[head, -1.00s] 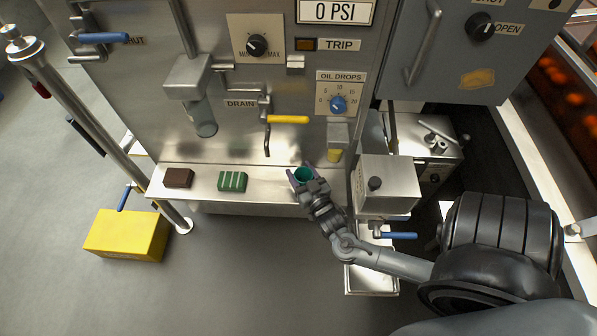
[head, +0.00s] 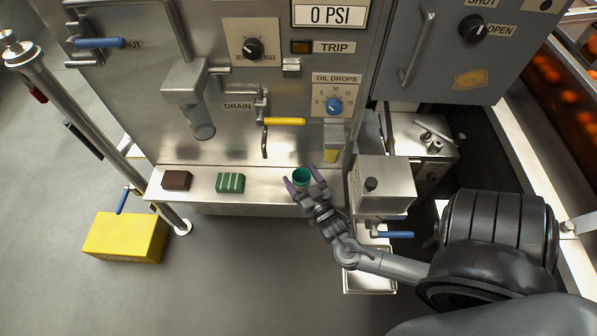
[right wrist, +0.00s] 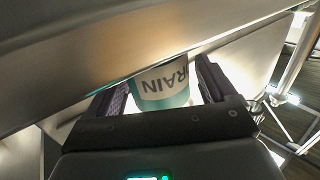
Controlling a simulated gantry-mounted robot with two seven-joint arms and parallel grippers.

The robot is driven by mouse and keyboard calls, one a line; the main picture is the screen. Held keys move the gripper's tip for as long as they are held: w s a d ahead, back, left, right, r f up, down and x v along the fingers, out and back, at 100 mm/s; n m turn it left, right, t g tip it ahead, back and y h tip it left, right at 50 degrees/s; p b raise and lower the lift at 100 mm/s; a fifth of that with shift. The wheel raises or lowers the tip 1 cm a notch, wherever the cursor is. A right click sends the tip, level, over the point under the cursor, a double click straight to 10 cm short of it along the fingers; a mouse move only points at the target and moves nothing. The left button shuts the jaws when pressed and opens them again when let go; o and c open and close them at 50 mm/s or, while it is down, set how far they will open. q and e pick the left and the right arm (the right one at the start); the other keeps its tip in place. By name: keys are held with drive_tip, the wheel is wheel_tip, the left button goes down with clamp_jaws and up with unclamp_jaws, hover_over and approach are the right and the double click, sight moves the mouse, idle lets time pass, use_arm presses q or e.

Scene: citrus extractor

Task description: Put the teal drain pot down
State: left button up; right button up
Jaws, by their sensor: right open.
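The teal drain pot (head: 301,177) stands on the metal ledge (head: 270,188) under the panel, to the right of the green striped block. In the right wrist view the pot (right wrist: 162,84) shows a white label reading "RAIN", upside down, its first part hidden. My right gripper (head: 303,180) is open at the pot, with one purple-grey finger on each side. In the right wrist view its fingers (right wrist: 162,85) show gaps beside the pot. My left gripper is not in view.
A green striped block (head: 230,183) and a brown block (head: 177,180) sit on the ledge to the left. The drain spout with its yellow handle (head: 284,121) hangs above. A metal box (head: 384,184) stands close on the right.

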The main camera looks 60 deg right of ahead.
drive_tip(key=p+v, duration=0.3)
drive_tip(key=v, duration=0.6)
drive_tip(key=w+a+n+g+y, duration=0.3)
drive_tip(key=w+a+g+y, duration=0.3)
drive_tip(key=a, duration=0.4)
drive_tip(key=s+a+r+n+g+y, duration=0.4)
drive_tip(key=s+a+r+n+g, duration=0.1)
drive_tip(key=s+a, duration=0.2)
drive_tip(key=shift+s+r+n, duration=0.3)
drive_tip(key=shift+s+r, duration=0.05)
drive_tip(key=shift+s, duration=0.45)
drive_tip(key=shift+a, duration=0.1)
wheel_tip(320, 180, up, 58)
drive_tip(key=p, duration=5.8)
drive_tip(key=shift+r, duration=0.15)
